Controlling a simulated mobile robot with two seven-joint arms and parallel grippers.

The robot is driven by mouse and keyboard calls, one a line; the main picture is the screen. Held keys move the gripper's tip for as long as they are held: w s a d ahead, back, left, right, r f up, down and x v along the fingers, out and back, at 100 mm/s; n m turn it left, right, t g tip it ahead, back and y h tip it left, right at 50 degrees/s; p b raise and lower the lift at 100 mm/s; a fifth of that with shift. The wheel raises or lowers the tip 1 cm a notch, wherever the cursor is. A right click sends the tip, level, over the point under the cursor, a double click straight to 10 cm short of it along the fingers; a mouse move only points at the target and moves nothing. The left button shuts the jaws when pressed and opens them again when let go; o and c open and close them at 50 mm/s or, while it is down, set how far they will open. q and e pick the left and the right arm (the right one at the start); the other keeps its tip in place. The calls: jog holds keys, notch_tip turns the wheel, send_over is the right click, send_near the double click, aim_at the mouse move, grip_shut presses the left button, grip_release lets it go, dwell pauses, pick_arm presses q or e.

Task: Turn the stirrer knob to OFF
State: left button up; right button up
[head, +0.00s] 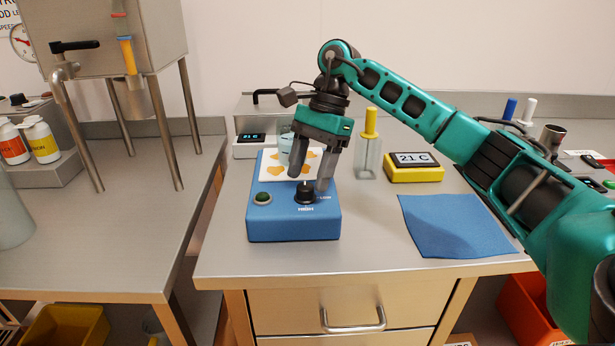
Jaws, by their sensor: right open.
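The stirrer is a blue box (265,226) on the steel bench, with a black knob (305,194) on its top front and a green button (262,198) to the left. Small white lettering sits around the knob; the word in front seems to read HIGH, and a smaller mark lies to its right. The knob's exact pointer direction is too small to tell. My right gripper (310,180) points down at the knob, its two grey fingers open, one at the knob's upper left and one to its right. I cannot tell whether they touch it. My left gripper is not in view.
A glass beaker (285,146) stands behind the knob on the stirrer's patterned top. A clear holder with a yellow-handled tool (369,135), a yellow 21 C display (414,168) and a blue cloth (455,225) lie to the right. The steel hopper (110,35) stands left.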

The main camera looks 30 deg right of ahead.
jog(key=s+p+v, duration=0.1)
jog(key=p+v, duration=0.1)
jog(key=v, duration=0.9)
jog(key=shift+w, duration=0.5)
jog(key=shift+s, duration=0.1)
